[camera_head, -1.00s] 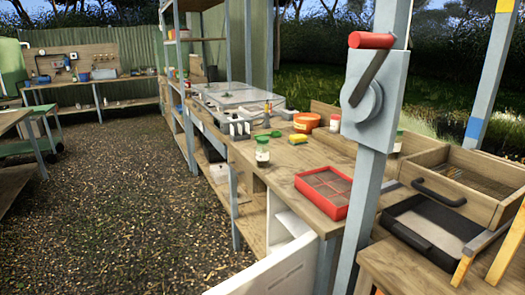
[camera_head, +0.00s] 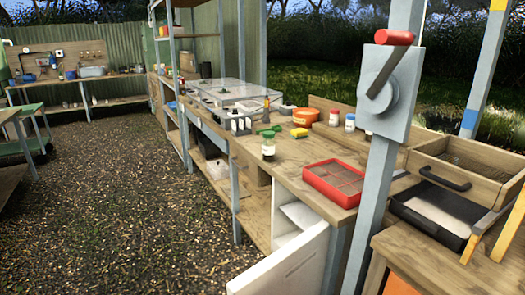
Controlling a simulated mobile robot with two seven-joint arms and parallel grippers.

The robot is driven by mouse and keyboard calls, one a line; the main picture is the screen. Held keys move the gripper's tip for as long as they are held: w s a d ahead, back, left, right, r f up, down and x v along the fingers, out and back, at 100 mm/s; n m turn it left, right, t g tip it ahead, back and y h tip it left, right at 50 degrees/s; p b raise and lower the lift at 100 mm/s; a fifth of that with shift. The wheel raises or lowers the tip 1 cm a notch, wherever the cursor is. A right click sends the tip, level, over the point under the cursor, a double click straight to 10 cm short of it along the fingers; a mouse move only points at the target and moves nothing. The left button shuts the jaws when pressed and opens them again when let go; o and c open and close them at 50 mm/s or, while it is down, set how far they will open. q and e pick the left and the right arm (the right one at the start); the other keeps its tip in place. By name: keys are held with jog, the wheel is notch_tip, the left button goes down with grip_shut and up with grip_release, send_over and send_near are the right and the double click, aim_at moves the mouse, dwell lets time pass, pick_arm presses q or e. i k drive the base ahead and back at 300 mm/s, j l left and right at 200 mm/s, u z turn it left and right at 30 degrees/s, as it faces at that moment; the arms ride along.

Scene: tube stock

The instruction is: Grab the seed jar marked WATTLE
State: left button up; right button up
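Two smaller pale containers, one with a red top (camera_head: 334,118) and one with a blue top (camera_head: 350,122), stand farther back on the bench. I cannot tell which, if any, is marked WATTLE. Neither of my grippers is in view.
A red tray (camera_head: 333,197) lies on the bench's front part. A grey post with a red-handled crank (camera_head: 388,95) blocks part of the view. An open white door (camera_head: 285,268) juts out below the bench. Gravel floor (camera_head: 130,210) on the left is clear.

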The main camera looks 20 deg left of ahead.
aim_at(268, 145)
jog(key=k+j+z, duration=0.1)
jog(key=j, duration=0.25)
jog(key=k+j+z, duration=0.15)
jog(key=j, duration=0.25)
jog(key=j+z, duration=0.15)
jog(key=j, duration=0.2)
jog(key=k+j+z, duration=0.2)
jog(key=j, duration=0.15)
jog(key=j+z, duration=0.35)
jog(key=j, duration=0.45)
jog(key=j+z, duration=0.35)
jog(key=j, duration=0.4)
jog(key=i+j+z, duration=0.15)
jog(key=j, duration=0.25)
jog(key=i+j+z, duration=0.15)
jog(key=j, duration=0.2)
